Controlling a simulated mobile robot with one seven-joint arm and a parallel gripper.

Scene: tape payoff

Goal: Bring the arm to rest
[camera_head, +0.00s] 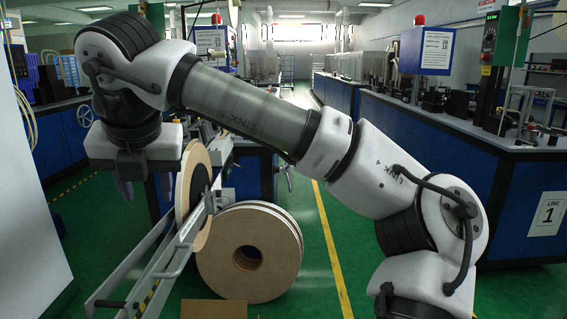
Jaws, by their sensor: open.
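My arm reaches from the lower right, up and across the view to the upper left. Its end bends down there, with my gripper (144,186) pointing downward. Two fingers show below the dark gripper body, set apart, with nothing visible between them. A tan tape roll (192,190) stands on edge on the metal payoff frame (160,262), just right of my gripper. I cannot tell whether the gripper touches it. The arm hides part of the benches behind.
Large tan rolls (250,255) stand on the green floor (318,290), right of the frame. A cardboard piece (213,310) lies at the bottom edge. A blue bench (510,195) with a "LINE 1" sign stands at right. A yellow floor line (333,250) runs down the aisle.

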